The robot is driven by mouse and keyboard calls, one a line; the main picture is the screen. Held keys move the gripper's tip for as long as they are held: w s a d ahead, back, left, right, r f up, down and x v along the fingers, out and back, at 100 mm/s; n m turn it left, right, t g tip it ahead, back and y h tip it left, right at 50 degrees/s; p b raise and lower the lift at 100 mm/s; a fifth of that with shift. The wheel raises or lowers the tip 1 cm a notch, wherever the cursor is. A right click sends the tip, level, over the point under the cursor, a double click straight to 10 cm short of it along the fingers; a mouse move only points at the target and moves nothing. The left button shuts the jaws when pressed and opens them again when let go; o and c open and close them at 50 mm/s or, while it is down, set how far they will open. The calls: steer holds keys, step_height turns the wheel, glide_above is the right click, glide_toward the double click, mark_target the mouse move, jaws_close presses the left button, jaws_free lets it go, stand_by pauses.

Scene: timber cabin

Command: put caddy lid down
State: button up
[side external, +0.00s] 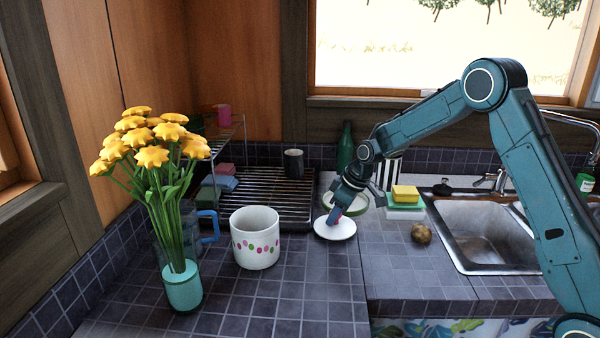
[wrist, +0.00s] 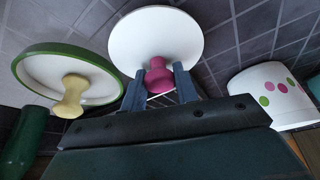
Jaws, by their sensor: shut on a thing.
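My gripper (side external: 337,214) is shut on the pink knob of a white round lid (side external: 335,230). The wrist view shows both fingers (wrist: 160,78) either side of the pink knob (wrist: 157,80), with the white disc (wrist: 155,38) beyond it. The lid is at or just above the tiled counter, right of the white dotted pot; I cannot tell whether it touches. The pot (side external: 255,250) stands upright with its top open, and part of it shows in the wrist view (wrist: 262,82). A second lid, white with a green rim (side external: 360,205) and a pale yellow knob (wrist: 71,95), lies behind the held lid.
A vase of yellow flowers (side external: 183,288) stands at the left. A black dish rack (side external: 270,205) is behind the pot. A potato (side external: 421,233), a yellow sponge (side external: 405,193) and the sink (side external: 490,235) are at the right. The counter in front is clear.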

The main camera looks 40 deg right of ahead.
steer(key=shift+f, duration=0.2)
steer(key=o, duration=1)
steer(key=shift+c, duration=0.2)
steer(key=shift+r, duration=0.1)
steer(key=v, duration=1.2)
steer(key=shift+s, duration=0.1)
